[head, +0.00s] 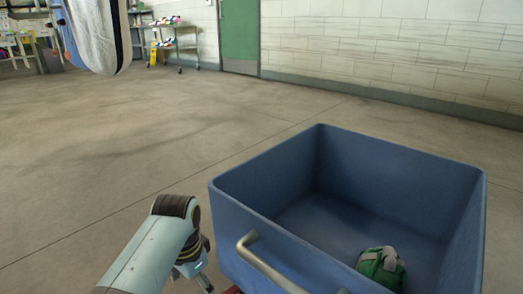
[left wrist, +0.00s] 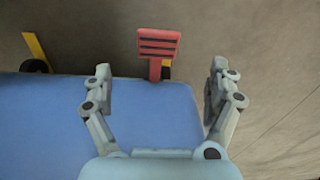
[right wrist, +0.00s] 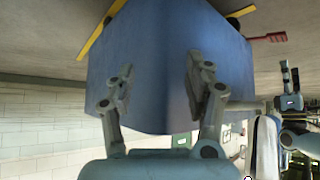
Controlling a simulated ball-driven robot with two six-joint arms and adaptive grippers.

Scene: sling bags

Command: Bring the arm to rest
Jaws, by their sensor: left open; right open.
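My left arm reaches in at the bottom of the head view, beside the left side of a blue bin; its fingertips are not clear there. In the left wrist view my left gripper (left wrist: 160,92) is open and empty, with the bin's blue side behind it. In the right wrist view my right gripper (right wrist: 160,85) is open and empty in front of a blue bin wall (right wrist: 150,50). My right arm does not show in the head view. A green and grey bundle (head: 382,268) lies inside the blue bin (head: 240,215).
The bin has a grey metal handle (head: 262,262) and a red pedal (left wrist: 159,45) low down. A white hanging bag (head: 97,35) is at the upper left. A cart (head: 175,42) stands near a green door (head: 240,35). The floor between is clear.

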